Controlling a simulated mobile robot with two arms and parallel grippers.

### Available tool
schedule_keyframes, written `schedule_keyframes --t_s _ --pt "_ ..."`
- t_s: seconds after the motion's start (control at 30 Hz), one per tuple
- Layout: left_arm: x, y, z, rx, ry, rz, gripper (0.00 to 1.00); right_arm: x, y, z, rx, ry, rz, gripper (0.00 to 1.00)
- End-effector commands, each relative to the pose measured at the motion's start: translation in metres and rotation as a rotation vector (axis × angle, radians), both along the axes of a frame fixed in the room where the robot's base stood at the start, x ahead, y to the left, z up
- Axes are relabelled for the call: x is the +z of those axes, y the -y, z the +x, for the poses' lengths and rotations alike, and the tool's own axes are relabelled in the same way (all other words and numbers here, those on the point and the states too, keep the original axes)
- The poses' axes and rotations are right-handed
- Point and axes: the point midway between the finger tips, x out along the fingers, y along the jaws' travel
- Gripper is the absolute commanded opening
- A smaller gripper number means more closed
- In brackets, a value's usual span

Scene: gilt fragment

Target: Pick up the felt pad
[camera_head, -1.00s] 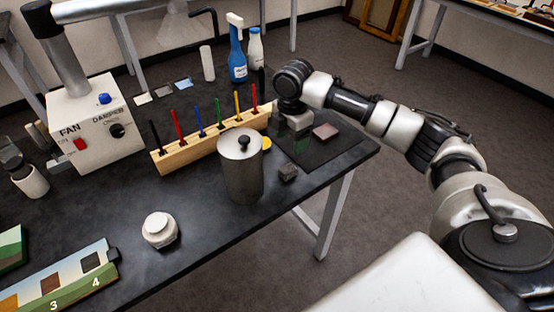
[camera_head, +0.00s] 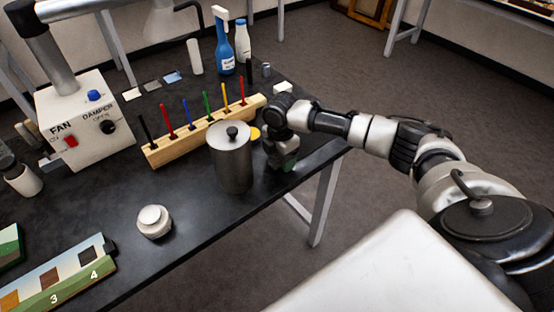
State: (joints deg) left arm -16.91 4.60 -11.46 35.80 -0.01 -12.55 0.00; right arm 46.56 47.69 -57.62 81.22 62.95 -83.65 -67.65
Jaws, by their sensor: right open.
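My right gripper (camera_head: 284,164) points down at the black bench's right end, just right of the lidded metal canister (camera_head: 231,158). It is open, and a small green patch shows at its jaws. I cannot make out the felt pad for certain. The small dark grey-brown block that lay beside the canister earlier is now hidden behind or between the jaws. Whether the fingers touch it cannot be told. My left gripper is not in view.
A wooden rack (camera_head: 205,131) with coloured sticks stands behind the canister. A white jar (camera_head: 154,221) is at front left. The bench edge is close on the right.

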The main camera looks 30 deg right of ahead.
Motion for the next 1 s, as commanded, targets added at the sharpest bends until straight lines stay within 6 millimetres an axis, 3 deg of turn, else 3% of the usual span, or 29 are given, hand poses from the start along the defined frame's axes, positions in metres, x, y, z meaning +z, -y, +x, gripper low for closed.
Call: schedule_keyframes --t_s 0.07,0.43,0.77,1.0 --pt "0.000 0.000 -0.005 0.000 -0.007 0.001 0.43 0.000 0.000 0.000 0.000 0.000 0.000 0.67" --pt "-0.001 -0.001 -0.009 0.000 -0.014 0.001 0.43 0.001 0.000 0.000 0.000 0.000 0.000 0.15" --pt "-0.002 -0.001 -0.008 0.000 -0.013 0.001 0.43 0.005 0.000 0.000 0.000 0.001 0.000 0.14" --pt "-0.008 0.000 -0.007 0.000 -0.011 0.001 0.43 0.036 0.000 0.001 0.000 0.004 0.001 0.14"
